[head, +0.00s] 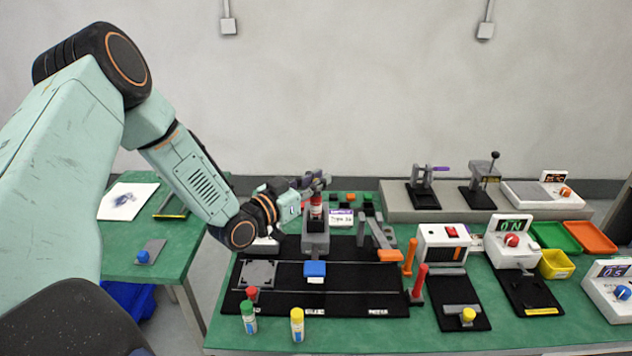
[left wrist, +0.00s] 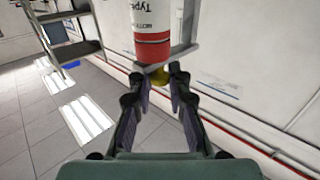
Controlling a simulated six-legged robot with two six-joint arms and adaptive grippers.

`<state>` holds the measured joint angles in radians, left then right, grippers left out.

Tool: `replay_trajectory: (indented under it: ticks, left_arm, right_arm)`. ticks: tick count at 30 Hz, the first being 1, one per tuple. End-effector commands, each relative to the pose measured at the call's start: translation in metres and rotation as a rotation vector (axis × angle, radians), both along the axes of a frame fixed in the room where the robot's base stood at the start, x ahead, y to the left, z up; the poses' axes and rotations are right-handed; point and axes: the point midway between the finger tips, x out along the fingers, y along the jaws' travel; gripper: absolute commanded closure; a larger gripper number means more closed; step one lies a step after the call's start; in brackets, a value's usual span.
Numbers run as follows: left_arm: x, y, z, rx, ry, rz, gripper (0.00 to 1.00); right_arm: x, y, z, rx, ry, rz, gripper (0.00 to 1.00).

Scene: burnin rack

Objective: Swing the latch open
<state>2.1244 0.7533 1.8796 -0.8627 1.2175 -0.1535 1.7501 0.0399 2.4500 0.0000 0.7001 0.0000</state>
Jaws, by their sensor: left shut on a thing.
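My left gripper (head: 318,183) is at the top of a grey upright fixture (head: 316,243) on the black mat. A cylinder (head: 316,208) with red and white bands stands in that fixture. In the left wrist view my left gripper (left wrist: 170,78) has its fingertips at a small yellow knob-like part (left wrist: 160,77), just below the red and white cylinder (left wrist: 151,35) and a grey bracket (left wrist: 182,52). The jaws are closed on this yellow part, partly hidden by the fingers. A grey slanted arm with an orange end (head: 389,255) stands right of the fixture; whether it is the latch I cannot tell.
A blue block (head: 315,269) lies in front of the fixture, with a green-capped tube (head: 249,318) and a yellow-capped tube (head: 297,325) near the front edge. An orange post (head: 409,257), a red post (head: 419,284) and a white switch box (head: 443,243) stand to the right.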

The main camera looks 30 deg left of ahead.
Motion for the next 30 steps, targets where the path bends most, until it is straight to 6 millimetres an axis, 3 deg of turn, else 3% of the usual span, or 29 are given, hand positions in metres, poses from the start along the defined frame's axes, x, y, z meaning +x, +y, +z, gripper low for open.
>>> replay_trajectory:
  ticks: [18,30]
  left_arm:
    - [0.011,-0.015,-0.005,0.007,0.002,0.372,1.00]
    - [0.022,-0.020,-0.004,0.003,0.003,0.650,1.00]
  right_arm:
    - [0.000,0.000,-0.051,0.000,0.000,0.000,0.60]
    - [0.000,0.000,-0.070,0.000,0.000,0.000,0.60]
